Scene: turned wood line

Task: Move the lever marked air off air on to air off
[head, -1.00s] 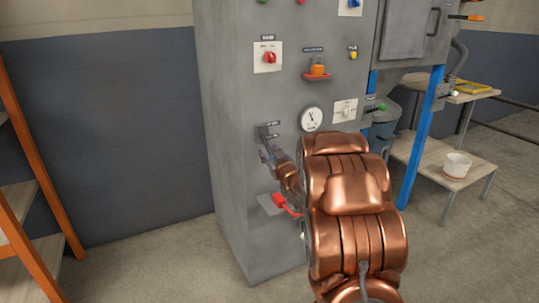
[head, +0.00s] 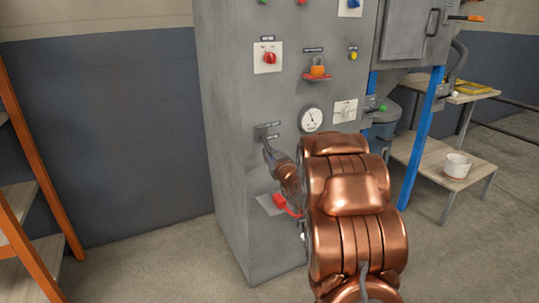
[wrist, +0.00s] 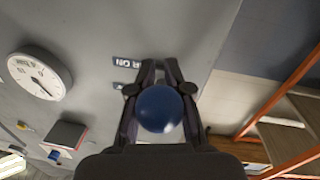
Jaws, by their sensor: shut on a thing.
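The lever marked air off air on is on the grey cabinet's front, under its small dark label (head: 268,125). In the wrist view part of a label (wrist: 130,62) reading "R ON" shows beside the fingers. The lever's round blue knob (wrist: 160,108) is between the two dark fingers of my gripper (wrist: 160,92), which is shut on it. In the head view my gripper (head: 269,152) is just below the label, against the panel. The lever's arm is hidden behind the knob and fingers, so I cannot tell its exact angle.
A pressure gauge (head: 312,119) is right of the label, with a white switch plate (head: 345,111) beyond it. A red handle (head: 280,201) is below my wrist. A red knob (head: 269,58) and an orange padlock (head: 317,67) are above. An orange-framed shelf (head: 30,150) stands left.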

